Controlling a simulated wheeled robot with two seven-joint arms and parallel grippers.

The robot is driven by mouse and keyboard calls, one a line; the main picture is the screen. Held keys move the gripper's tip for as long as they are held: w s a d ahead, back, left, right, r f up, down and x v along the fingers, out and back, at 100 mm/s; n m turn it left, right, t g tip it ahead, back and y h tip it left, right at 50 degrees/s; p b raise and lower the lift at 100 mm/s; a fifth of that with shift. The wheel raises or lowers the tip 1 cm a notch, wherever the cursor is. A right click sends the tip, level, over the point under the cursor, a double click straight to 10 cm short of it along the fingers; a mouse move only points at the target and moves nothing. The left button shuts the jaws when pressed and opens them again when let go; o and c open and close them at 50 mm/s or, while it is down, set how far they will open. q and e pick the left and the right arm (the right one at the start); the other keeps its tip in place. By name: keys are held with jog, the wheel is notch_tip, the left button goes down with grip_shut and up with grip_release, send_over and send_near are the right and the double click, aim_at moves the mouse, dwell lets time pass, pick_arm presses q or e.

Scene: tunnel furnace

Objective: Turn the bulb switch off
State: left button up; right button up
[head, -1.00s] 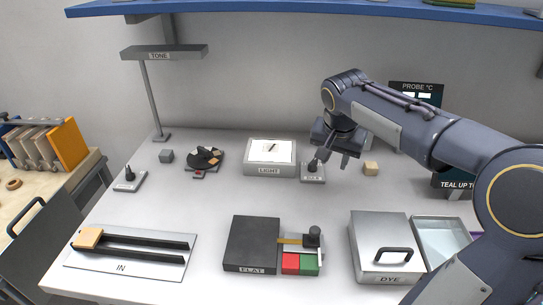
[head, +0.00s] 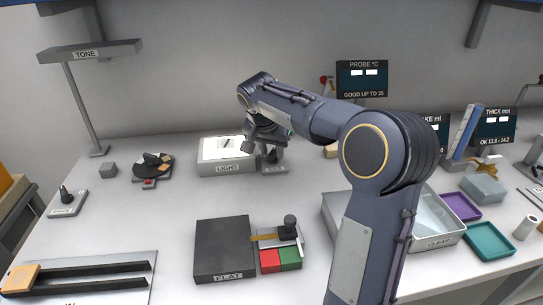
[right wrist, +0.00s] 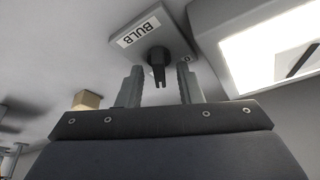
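The bulb switch is a small grey plate (head: 275,169) beside the LIGHT box in the head view, partly hidden by my right gripper. In the right wrist view its BULB label and base (right wrist: 172,33) show upside down, with a dark lever (right wrist: 158,66) standing out toward me. My right gripper (head: 260,150) is over the switch. In the right wrist view its two fingers (right wrist: 158,80) are open, one on each side of the lever tip, with gaps on both sides. The LIGHT box (head: 225,170) has a bright white top, also bright in the right wrist view (right wrist: 265,55). My left gripper is out of view.
A tan block (head: 331,151) sits right of the switch. The PROBE display (head: 362,80) stands behind. The FLAT block (head: 222,250) and a red pad (head: 270,261) and green pad (head: 290,258) lie nearer. My right arm covers part of the metal boxes at right.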

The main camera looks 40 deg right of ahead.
jog(key=shift+c, duration=0.2)
grip_shut()
jog(key=shift+n, duration=0.3)
jog(key=n, duration=0.1)
jog(key=n+t+p, duration=0.1)
jog(key=shift+s+d+n+y, duration=0.1)
jog(key=shift+d+n+y, duration=0.05)
jog(key=shift+n+y, duration=0.15)
jog(key=n+t+y+p, duration=0.1)
jog(key=n+p, duration=0.1)
jog(key=n, duration=0.1)
jog(key=shift+d+r+n, duration=0.1)
jog(key=shift+n, duration=0.2)
jog(key=n+y+p, duration=0.1)
jog(key=n, duration=0.2)
jog(key=shift+n+y+p, duration=0.45)
jog(key=shift+n+y, duration=0.15)
jog(key=shift+n, duration=0.4)
